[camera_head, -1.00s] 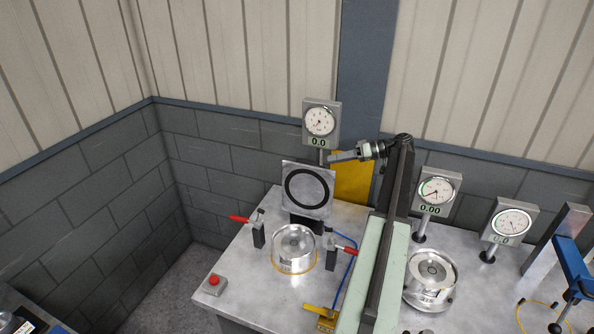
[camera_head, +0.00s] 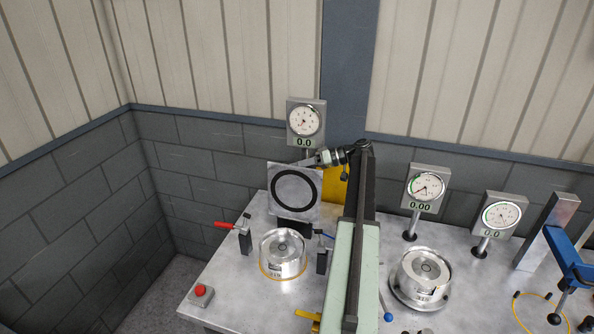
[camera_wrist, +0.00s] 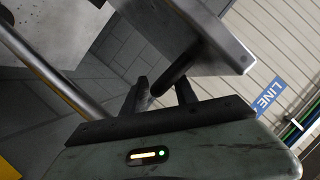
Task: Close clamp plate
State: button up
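The clamp plate (camera_head: 275,184) is a square grey plate with a black ring, standing tilted up behind a round metal part (camera_head: 283,250) on the bench. My gripper (camera_head: 318,158) is at the plate's upper right corner in the head view. In the wrist view the grey plate (camera_wrist: 165,22) is close, with a dark rod (camera_wrist: 182,66) running from it toward my gripper (camera_wrist: 160,88). The two fingers stand apart, one on each side of the rod, with gaps showing. Whether either finger touches the rod is hard to tell.
A dial gauge (camera_head: 305,121) stands just behind the plate. A red-handled toggle clamp (camera_head: 244,236) and a dark block (camera_head: 322,260) flank the round part. A red button (camera_head: 200,294) is at the bench's front left. More gauges (camera_head: 425,189) stand right of my arm.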

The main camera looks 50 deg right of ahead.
grip_shut()
dwell(1.4)
